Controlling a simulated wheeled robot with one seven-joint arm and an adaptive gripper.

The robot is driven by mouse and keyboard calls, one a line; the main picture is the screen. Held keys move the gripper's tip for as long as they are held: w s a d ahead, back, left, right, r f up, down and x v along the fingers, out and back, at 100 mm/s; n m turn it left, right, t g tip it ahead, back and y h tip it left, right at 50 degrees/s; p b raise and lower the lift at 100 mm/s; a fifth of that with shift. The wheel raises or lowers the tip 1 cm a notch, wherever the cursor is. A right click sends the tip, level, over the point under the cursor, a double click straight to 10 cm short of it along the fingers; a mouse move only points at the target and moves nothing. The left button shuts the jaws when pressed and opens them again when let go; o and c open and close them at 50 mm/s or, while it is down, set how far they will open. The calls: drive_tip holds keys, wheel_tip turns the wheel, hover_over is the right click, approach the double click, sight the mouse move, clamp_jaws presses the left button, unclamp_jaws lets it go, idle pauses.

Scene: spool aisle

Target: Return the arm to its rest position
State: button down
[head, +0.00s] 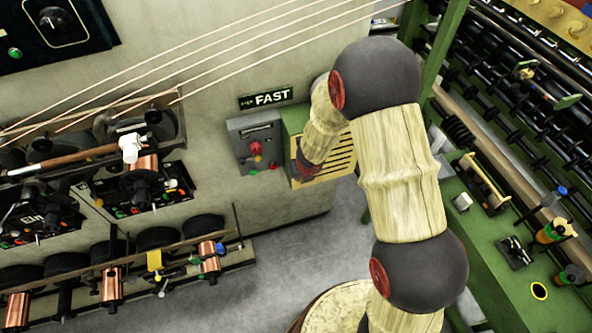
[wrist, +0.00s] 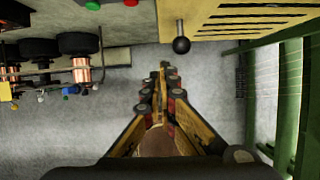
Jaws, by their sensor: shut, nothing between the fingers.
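My gripper (wrist: 162,75) shows in the wrist view, with its two yellow and dark fingers brought together at the tips. Nothing is between them. It points toward the grey floor (wrist: 205,95). The fingers are hidden in the head view.
A yellow slotted box (wrist: 240,15) with a black-knobbed lever (wrist: 181,45) is close by in the wrist view. The FAST sign (head: 266,98) is on the wall. Spool racks (head: 105,272) stand left; a green bench (head: 500,235) stands right. Open floor (head: 310,245) lies between.

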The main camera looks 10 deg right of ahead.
drive_tip(key=shift+s+r, duration=0.15)
drive_tip(key=s+a+r+n+g+y+b, duration=0.2)
drive_tip(key=s+a+r+n, duration=0.3)
drive_tip(key=n, duration=0.7)
drive_tip(key=s+a+r+n+g+y+b, duration=0.1)
drive_tip(key=s+a+r+n+y+b, duration=0.15)
drive_tip(key=s+n, duration=0.7)
drive_tip(key=s+d+r+n+t+h+b, duration=0.2)
drive_tip(key=s+d+r+n+b, duration=0.1)
drive_tip(key=s+d+n+b, duration=0.2)
drive_tip(key=s+d+r+n+t+h+b, duration=0.2)
drive_tip(key=s+d+r+n+b, duration=0.2)
drive_tip(key=s+n+b, duration=0.5)
drive_tip(key=d+b, duration=0.1)
drive_tip(key=b, duration=0.2)
drive_tip(key=shift+d+r+h, duration=0.15)
drive_tip(key=shift+h, duration=0.2)
